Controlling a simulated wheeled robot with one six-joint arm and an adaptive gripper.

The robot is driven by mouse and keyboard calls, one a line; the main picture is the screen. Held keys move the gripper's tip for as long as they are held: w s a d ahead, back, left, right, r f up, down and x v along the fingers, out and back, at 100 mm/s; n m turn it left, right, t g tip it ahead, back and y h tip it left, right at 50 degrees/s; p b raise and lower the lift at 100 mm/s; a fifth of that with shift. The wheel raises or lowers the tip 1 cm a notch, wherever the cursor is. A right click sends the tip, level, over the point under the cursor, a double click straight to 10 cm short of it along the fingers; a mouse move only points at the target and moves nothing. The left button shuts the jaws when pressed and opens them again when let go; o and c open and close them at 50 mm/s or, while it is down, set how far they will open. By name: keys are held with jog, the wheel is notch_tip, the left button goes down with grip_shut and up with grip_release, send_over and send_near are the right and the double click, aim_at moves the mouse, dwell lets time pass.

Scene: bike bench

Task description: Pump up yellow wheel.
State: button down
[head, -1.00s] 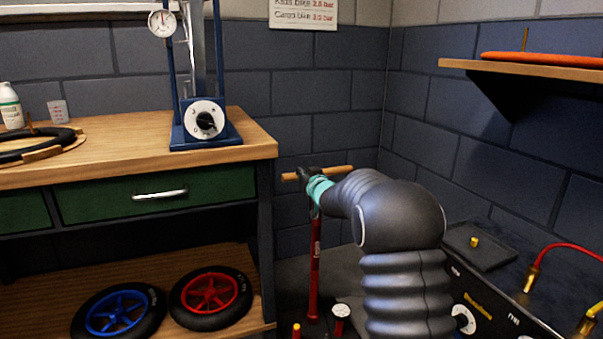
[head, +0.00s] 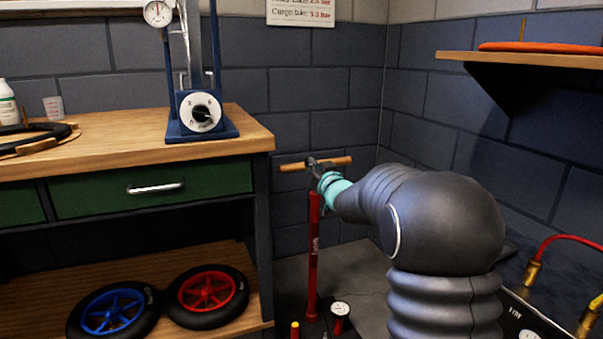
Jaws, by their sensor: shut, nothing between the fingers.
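The red floor pump (head: 313,255) stands upright on the floor right of the bench, with a wooden crossbar handle (head: 335,162) at its top. My gripper (head: 315,170) is at the middle of this handle, its dark fingers shut with nothing held between them. In the picture the fingers overlap the handle; whether they touch it cannot be told. A round gauge (head: 341,309) is at the pump's foot. The yellow wheel is not in view; a blue wheel (head: 112,312) and a red wheel (head: 207,291) lie on the lower shelf.
The wooden workbench (head: 235,152) with a blue dial stand (head: 201,130) is left of the pump. A wall shelf (head: 570,66) holds an orange ring (head: 545,48). A red hose (head: 570,240) with brass fittings is at the lower right.

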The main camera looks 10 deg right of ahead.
jog(key=w, duration=0.1)
jog(key=r, duration=0.2)
send_over(298, 165)
jog(key=shift+s+f+t+p, duration=0.15)
jog(key=shift+t+p, duration=0.15)
jog(key=shift+p, duration=0.1)
jog(key=shift+w+f, duration=0.2)
jog(key=shift+f, duration=0.15)
jog(key=shift+s+d+f+b, duration=0.1)
jog(key=shift+s+f+b, duration=0.15)
jog(key=shift+f, duration=0.55)
jog(key=shift+s+f+b, duration=0.15)
jog(key=shift+s+f, duration=0.05)
jog(key=shift+f, duration=0.6)
